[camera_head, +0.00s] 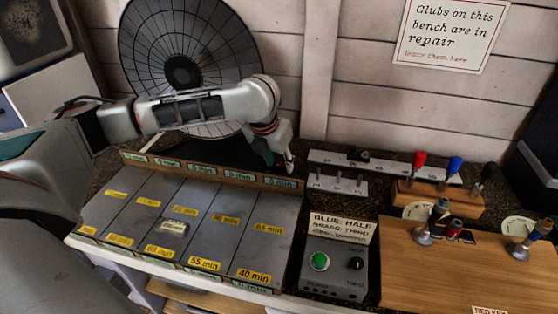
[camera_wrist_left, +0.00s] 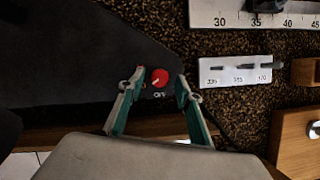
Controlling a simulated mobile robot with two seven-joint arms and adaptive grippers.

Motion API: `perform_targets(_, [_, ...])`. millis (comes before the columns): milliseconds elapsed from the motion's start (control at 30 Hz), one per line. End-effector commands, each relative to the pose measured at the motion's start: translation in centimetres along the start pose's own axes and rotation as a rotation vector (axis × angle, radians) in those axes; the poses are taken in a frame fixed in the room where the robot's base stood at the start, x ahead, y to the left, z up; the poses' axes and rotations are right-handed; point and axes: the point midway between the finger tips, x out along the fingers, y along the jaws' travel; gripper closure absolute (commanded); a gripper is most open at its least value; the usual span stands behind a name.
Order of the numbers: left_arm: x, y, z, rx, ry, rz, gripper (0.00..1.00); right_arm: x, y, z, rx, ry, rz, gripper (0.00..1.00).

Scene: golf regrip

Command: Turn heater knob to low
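A red round knob (camera_wrist_left: 160,77) with a pale pointer mark sits on a dark surface in the left wrist view. A small white label below it is too small to read surely. My left gripper (camera_wrist_left: 160,84) is open, with its two green-and-grey fingers on either side of the knob and gaps to it. I cannot tell its height above the knob. In the head view my left gripper (camera_head: 284,163) hangs in front of the round dish heater (camera_head: 184,72) and hides the knob there. My right gripper is not in view.
A divided tray (camera_head: 150,218) with yellow time labels lies in front. Right of it are a grey box (camera_head: 336,284) with a green button and black knob, a white strip (camera_wrist_left: 234,70) with small posts, and a wooden board (camera_head: 430,275). Shafts with coloured tops stand behind.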

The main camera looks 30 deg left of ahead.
Motion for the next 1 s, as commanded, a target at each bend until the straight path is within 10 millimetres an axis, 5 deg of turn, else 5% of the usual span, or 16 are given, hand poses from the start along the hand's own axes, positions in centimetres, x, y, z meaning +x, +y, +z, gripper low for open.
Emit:
perform_targets(467, [-1.3,0.0,0.3,-0.001,-0.006,0.000,0.63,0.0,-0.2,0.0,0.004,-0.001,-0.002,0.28])
perform_targets(1000, [-10.9,0.0,0.2,-0.001,-0.006,0.001,0.63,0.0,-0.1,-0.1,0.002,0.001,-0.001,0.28])
